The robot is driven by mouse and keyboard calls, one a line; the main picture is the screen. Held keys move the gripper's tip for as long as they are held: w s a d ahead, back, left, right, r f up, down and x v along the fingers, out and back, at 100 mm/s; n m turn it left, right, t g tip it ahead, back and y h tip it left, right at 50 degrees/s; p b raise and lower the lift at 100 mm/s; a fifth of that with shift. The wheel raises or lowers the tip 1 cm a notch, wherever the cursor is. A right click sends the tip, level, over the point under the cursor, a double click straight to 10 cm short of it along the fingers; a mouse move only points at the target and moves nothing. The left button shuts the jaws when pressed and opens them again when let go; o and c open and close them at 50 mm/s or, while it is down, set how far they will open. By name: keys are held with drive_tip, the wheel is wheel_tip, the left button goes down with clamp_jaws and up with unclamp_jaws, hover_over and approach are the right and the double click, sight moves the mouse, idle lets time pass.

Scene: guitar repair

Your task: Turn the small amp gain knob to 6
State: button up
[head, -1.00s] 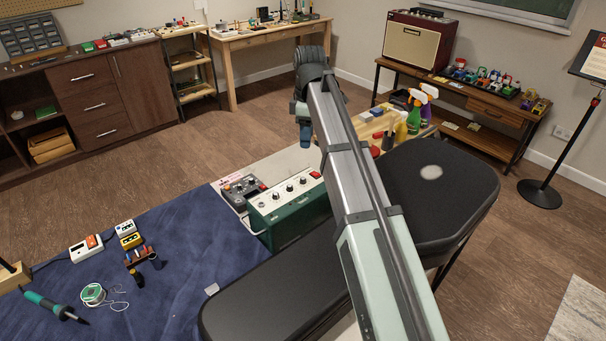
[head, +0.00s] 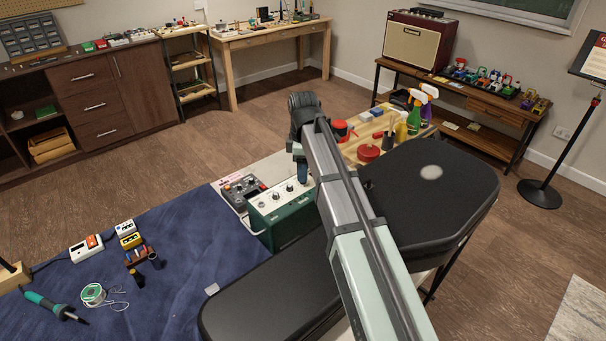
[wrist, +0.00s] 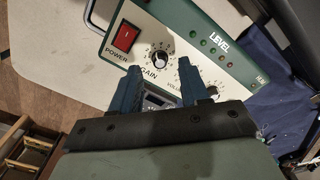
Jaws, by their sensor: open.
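The small amp is a green box with a pale top panel (head: 285,222), standing at the right end of the blue mat in the head view. The knob's setting is too small to read. My gripper (wrist: 159,75) is open and empty; its blue fingers point at the panel on either side of the gain knob's line. I cannot tell its height above the knob. In the head view my gripper (head: 302,178) covers the panel's right end.
A grey pedal device (head: 240,187) stands close to the amp's left. A black guitar case (head: 270,300) lies in front. The blue mat (head: 195,235) has clear room.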

drive_tip(key=shift+f, duration=1.15)
drive_tip(key=shift+c, duration=0.4)
clamp_jaws()
